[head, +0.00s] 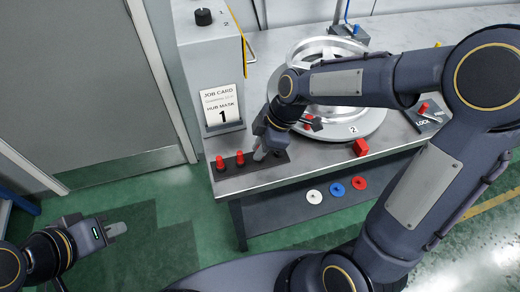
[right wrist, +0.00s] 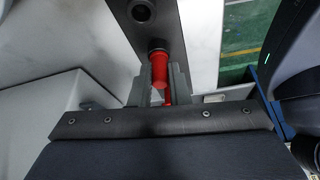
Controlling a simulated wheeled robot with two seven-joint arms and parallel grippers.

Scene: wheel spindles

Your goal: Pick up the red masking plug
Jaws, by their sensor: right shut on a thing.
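A dark rack (head: 229,172) lies along the table's front left, with two red masking plugs, one at the left (head: 220,163) and one to its right (head: 240,158), upright in it. My right gripper (head: 259,155) points down at the rack's right part. In the right wrist view a red masking plug (right wrist: 160,74) is between its fingers, and they are shut on it. The plug's end is at the dark rack (right wrist: 160,30), beside an empty hole. I cannot tell whether it is seated or lifted. My left gripper (head: 117,229) is away from the table, empty, over the green floor.
A job card (head: 222,105) reading "HUB MASK 1" stands behind the rack. A silver wheel hub (head: 345,121) on a round base is at the back, partly hidden by my right arm.

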